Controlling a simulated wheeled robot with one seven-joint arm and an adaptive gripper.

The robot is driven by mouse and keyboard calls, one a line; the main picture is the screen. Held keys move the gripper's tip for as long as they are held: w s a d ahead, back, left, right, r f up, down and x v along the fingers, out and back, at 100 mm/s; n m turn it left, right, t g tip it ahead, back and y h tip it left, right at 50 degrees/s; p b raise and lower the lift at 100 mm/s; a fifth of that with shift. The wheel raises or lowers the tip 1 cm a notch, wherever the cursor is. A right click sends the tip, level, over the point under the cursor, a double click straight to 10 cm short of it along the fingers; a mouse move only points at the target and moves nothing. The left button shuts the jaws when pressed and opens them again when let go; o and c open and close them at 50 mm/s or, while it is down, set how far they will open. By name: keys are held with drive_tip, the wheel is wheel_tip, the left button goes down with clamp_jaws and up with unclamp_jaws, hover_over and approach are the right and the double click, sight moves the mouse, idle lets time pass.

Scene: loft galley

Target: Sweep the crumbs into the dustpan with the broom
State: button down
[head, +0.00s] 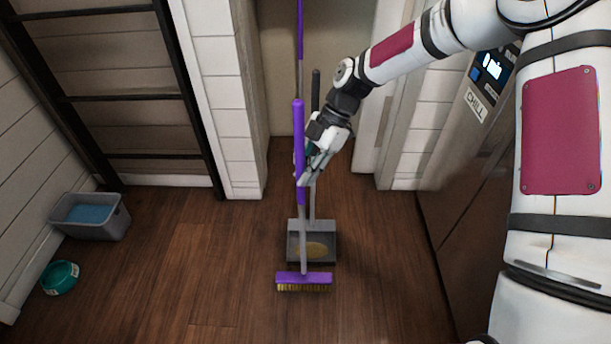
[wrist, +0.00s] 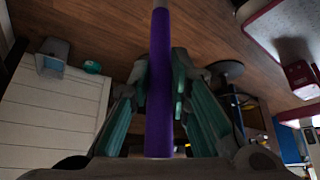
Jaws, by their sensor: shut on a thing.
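The broom has a purple handle (head: 299,140) and a purple head with yellowish bristles (head: 303,281), and stands nearly upright. My gripper (head: 304,172) is shut around the handle; the wrist view shows the purple handle (wrist: 160,95) between the teal-padded fingers. The grey dustpan (head: 292,243) stands on the floor just behind the broom head, its dark long handle rising behind the broom. The broom's shaft partly covers the pan. I cannot tell whether the bristles touch the floor.
A grey bin (head: 104,227) with blue contents and a teal bowl (head: 60,277) stand on the floor at the left. A dark ladder-like rack (head: 130,98) is at the back left, a fridge-like unit (head: 465,190) at the right. The front floor is clear.

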drive_tip(key=shift+w+r, duration=0.1)
drive_tip(key=shift+w, duration=1.65)
drive_tip(key=s+d+p, duration=0.5)
drive_tip(key=s+p, duration=0.1)
drive_tip(key=s, duration=0.7)
drive_tip(key=shift+s, duration=0.5)
